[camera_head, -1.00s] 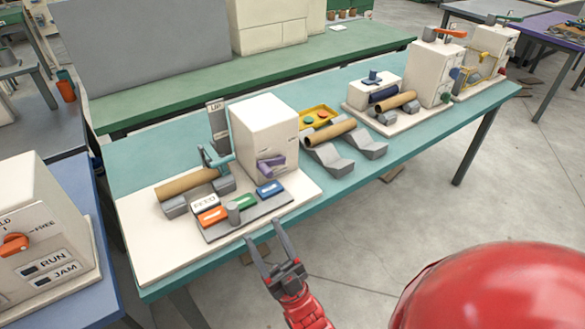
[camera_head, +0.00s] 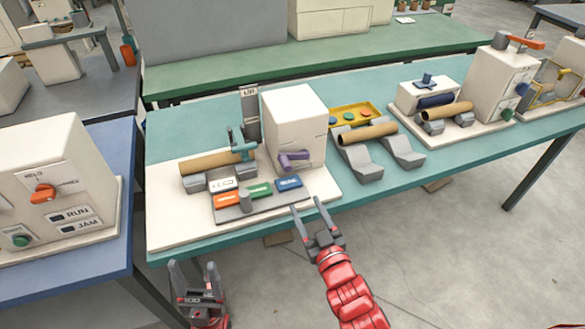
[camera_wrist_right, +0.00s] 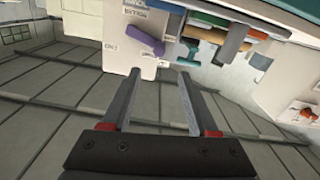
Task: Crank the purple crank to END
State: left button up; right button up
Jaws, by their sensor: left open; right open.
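The purple crank (camera_head: 293,160) sticks out from the front of a white box-shaped machine (camera_head: 296,115) on the teal table. It also shows in the right wrist view (camera_wrist_right: 146,40), beyond the fingertips, with dark lettering near it that I cannot read surely. My right gripper (camera_head: 309,208) is open and empty in front of the table's edge, below and apart from the crank; its two fingers also show in the right wrist view (camera_wrist_right: 159,75). My left gripper (camera_head: 193,270) is low at the left, beside the table's front edge, open and empty.
A cardboard tube (camera_head: 205,165) lies in a cradle left of the machine. Orange, green and blue tiles lie on a grey plate (camera_head: 262,205) in front. Another tube (camera_head: 367,133) rests on grey supports to the right. A blue table (camera_head: 100,270) with a machine stands at left.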

aim_at(288, 171)
jog(key=p+x, duration=0.2)
jog(key=x, duration=1.1)
jog(key=shift+w, duration=0.15)
jog(key=shift+w+a+f, duration=0.1)
jog(key=shift+w+a, duration=0.1)
jog(key=shift+w, duration=0.3)
grip_shut()
dwell(0.4)
